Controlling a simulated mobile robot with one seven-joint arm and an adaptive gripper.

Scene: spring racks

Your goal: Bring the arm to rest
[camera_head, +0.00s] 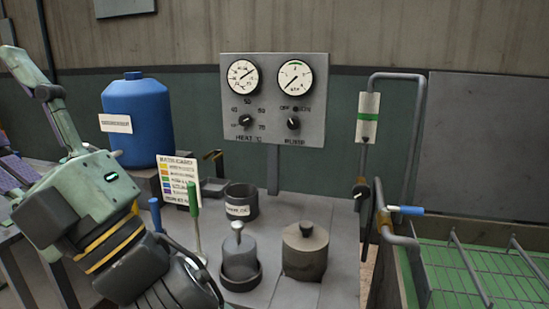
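My arm (88,195) is pale green with dark joints and fills the left side of the head view. Its upper links bend away to the top left. Its lower part runs down and right, past a yellow band, to a dark ridged end, my gripper (178,285), at the bottom edge. The picture cuts this end off, and its fingers cannot be made out. I see nothing held in it. The dark end overlaps the front left of the grey bench (290,210) in the picture; the gap between them cannot be told.
Beside the arm are a blue tank (138,115), a colour-coded card (178,180) and a green-handled lever (194,200). A dark cup (240,202), a knobbed pot (240,262) and a lidded pot (305,252) stand on the bench. Behind is a gauge panel (273,100); right, a green rack (480,275).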

